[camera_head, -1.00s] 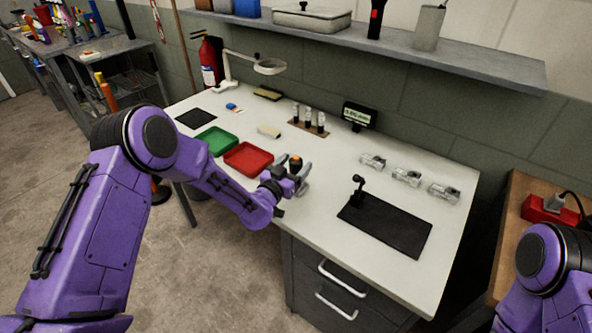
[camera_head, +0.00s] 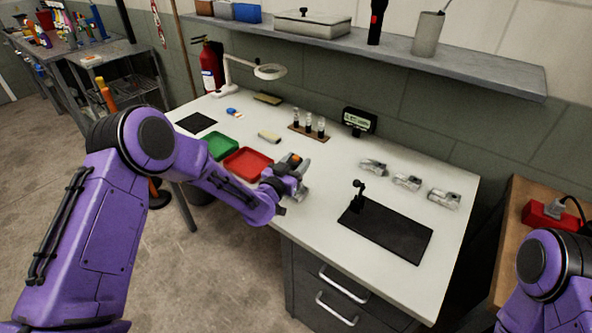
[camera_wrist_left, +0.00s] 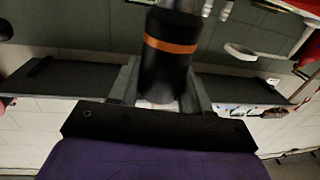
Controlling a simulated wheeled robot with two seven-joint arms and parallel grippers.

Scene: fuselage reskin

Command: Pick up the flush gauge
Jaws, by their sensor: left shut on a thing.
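The flush gauge (camera_wrist_left: 168,62) shows in the left wrist view as a black cylinder with an orange band, its far end cut off by the top edge. My left gripper (camera_wrist_left: 163,88) is shut on it, with a finger on each side. In the head view my left gripper (camera_head: 295,178) is at the front edge of the white table, just right of the red tray. There the gauge (camera_head: 295,159) shows only as a small dark and orange top, and its lower part is hidden by the gripper. My right gripper is out of view.
A red tray (camera_head: 248,164) and a green tray (camera_head: 217,146) lie to the left. A black mat (camera_head: 390,232) with a small stand (camera_head: 357,193) lies to the right. Behind are a vial rack (camera_head: 308,132) and several clear metallic parts (camera_head: 407,182).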

